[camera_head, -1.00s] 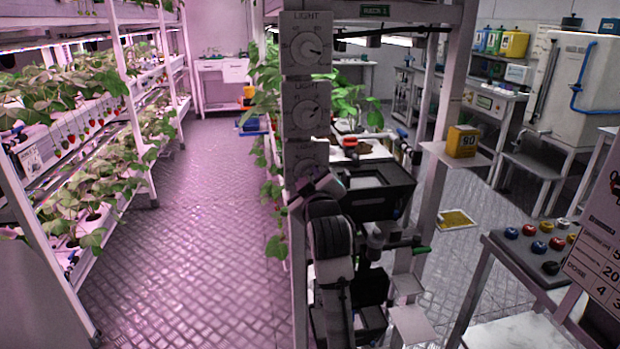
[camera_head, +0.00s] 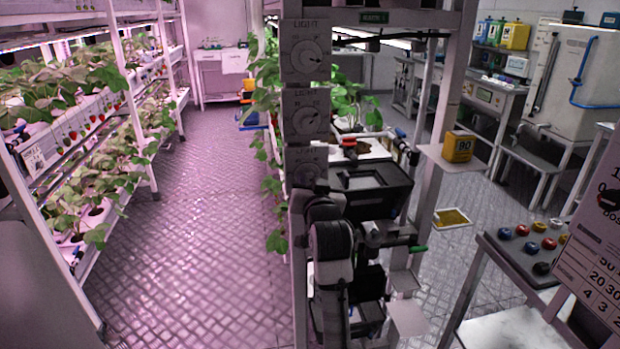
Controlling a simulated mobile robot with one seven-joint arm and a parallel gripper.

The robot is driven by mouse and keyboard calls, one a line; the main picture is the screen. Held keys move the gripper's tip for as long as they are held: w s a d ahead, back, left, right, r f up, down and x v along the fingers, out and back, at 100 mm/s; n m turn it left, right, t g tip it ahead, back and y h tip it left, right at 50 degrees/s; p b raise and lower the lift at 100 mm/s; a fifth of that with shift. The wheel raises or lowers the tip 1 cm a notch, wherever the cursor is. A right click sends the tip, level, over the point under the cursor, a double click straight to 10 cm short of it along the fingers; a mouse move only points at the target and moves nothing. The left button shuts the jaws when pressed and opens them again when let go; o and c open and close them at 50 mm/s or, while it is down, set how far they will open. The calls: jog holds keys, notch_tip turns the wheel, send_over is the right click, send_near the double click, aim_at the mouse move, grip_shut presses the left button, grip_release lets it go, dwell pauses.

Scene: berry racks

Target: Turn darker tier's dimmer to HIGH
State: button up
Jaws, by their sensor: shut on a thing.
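The top dimmer (camera_head: 306,51) and the middle dimmer (camera_head: 306,116) show whole, each with a round knob and a dark pointer mark turned toward the lower right. The bottom dimmer (camera_head: 303,157) is partly covered by my gripper (camera_head: 311,186), which is at the lower part of its dial. My gripper is shut, apparently on the bottom dimmer's knob; the fingertips and the contact are small and hard to make out. The bottom pointer's setting cannot be read.
A dark box (camera_head: 372,182) and plants stand right behind my arm. A small shelf with a yellow box (camera_head: 458,147) is to the right. A planted rack (camera_head: 130,140) stands at left, with a clear aisle floor (camera_head: 200,240) between.

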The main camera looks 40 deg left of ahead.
jog(key=shift+m+p, duration=0.8)
jog(key=shift+m, duration=1.3)
jog(key=o, duration=1)
jog(key=b+v, duration=0.3)
jog(key=v, duration=1)
jog(key=shift+s+d+b, duration=0.2)
jog(key=shift+d+b, duration=0.1)
jog(key=shift+d, duration=0.05)
